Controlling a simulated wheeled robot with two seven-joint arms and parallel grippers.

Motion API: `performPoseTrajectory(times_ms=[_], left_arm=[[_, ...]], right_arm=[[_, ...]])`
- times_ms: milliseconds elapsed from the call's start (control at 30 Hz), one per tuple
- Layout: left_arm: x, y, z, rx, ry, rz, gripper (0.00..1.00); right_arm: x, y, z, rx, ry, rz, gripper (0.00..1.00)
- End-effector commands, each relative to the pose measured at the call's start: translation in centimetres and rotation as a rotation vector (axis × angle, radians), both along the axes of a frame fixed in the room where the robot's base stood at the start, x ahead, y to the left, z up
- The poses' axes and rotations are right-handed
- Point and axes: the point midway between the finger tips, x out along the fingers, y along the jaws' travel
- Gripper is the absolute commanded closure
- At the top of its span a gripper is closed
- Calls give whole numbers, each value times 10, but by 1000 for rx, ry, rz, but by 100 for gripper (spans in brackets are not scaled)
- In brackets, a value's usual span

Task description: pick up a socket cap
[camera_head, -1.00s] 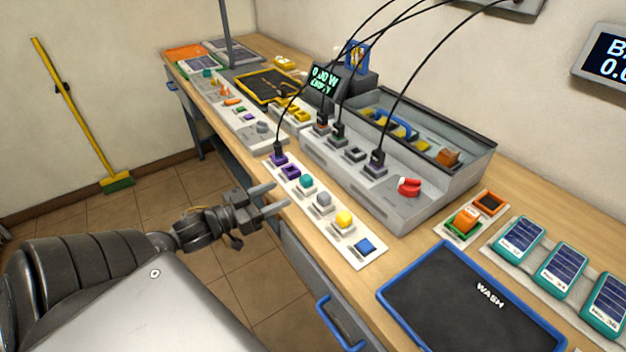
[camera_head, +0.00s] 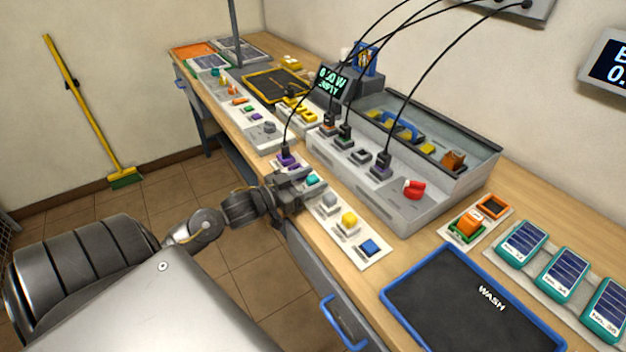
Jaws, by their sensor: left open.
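A white strip (camera_head: 361,231) along the bench's front edge holds a row of coloured caps. A teal cap (camera_head: 312,180) lies close to my left gripper (camera_head: 308,186), which is open at the strip and partly covers it. Whether the fingers touch or straddle the teal cap I cannot tell. A grey cap (camera_head: 329,200), a yellow cap (camera_head: 348,219) and a blue cap (camera_head: 369,247) sit nearer on the strip. A purple piece with a black cable plug (camera_head: 285,157) is at the far end, partly behind the gripper. My right gripper is not in view.
A grey socket box (camera_head: 392,208) with plugged cables and a red knob (camera_head: 413,189) stands behind the strip. A blue-rimmed wash mat (camera_head: 440,300) lies nearer, with teal battery packs (camera_head: 521,244) to the right. Cables hang over the bench.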

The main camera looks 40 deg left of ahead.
Motion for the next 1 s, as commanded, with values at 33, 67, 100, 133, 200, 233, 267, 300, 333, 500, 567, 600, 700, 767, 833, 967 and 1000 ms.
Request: performPoseTrajectory(times_ms=[33,67,100,133,200,233,267,300,333,500,567,600,700,767,833,967,1000], left_arm=[[6,-2,1,-1,-1,0,47],[8,-3,0,-1,0,0,47],[10,-3,0,-1,-1,0,47],[12,-4,0,0,0,0,47],[13,-4,-1,0,1,0,47],[13,-4,-1,0,2,0,47],[13,-4,-1,0,2,0,47],[13,-4,-1,0,2,0,47],[13,-4,-1,0,2,0,47],[13,-4,-1,0,2,0,63],[13,-4,-1,0,2,0,71],[13,-4,-1,-1,1,0,76],[13,-4,-1,-1,1,0,89],[13,-4,-1,-1,1,0,95],[13,-4,-1,-1,1,0,95],[13,-4,-1,-1,1,0,95],[13,-4,0,0,1,0,95]], right_arm=[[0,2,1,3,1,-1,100],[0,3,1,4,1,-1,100],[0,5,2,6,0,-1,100],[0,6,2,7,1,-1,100],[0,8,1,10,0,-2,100],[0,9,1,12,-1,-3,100],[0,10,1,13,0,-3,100],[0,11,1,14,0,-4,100],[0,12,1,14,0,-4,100],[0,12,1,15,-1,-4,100],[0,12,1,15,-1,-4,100],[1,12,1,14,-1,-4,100],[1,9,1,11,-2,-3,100],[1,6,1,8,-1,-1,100],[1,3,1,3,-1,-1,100],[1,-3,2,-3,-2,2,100],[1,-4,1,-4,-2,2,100]])
